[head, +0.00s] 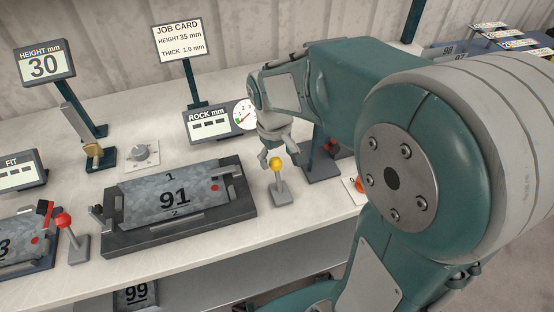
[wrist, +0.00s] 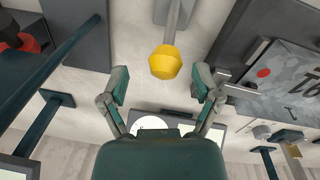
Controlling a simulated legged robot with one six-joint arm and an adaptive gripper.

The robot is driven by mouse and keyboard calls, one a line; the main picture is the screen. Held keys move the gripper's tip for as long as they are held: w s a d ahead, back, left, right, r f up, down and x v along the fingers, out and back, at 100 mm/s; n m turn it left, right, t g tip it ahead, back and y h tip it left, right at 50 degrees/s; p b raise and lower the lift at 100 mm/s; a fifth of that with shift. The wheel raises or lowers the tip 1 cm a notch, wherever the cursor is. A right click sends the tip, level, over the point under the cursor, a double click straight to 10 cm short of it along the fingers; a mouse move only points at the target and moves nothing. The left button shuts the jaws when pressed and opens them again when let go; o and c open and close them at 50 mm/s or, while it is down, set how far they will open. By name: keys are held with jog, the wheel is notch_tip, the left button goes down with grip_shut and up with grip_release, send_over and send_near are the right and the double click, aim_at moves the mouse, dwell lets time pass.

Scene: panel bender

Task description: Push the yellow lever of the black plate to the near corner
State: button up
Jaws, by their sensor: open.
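The yellow lever (head: 275,163) has a round knob on a thin grey stem and a small grey base. It stands just right of the black plate (head: 235,208), which carries a grey metal sheet marked 91 (head: 150,193). My gripper (head: 279,158) points down over the lever, open and empty. In the wrist view the yellow knob (wrist: 165,62) lies between and slightly beyond the spread fingertips of my gripper (wrist: 162,83). No finger visibly touches the knob. The stem looks nearly upright in the head view.
A red-knobbed lever (head: 63,220) stands left of the black plate. The ROCK display (head: 208,124) with a dial stands behind. A dark stand (head: 322,165) is close right of the lever, partly hidden by my arm. Bare table lies in front of the lever.

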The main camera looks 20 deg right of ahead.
jog(key=shift+f, duration=0.9)
jog(key=shift+a+f, duration=0.15)
jog(key=shift+a, duration=0.25)
jog(key=shift+d, duration=0.2)
grip_shut()
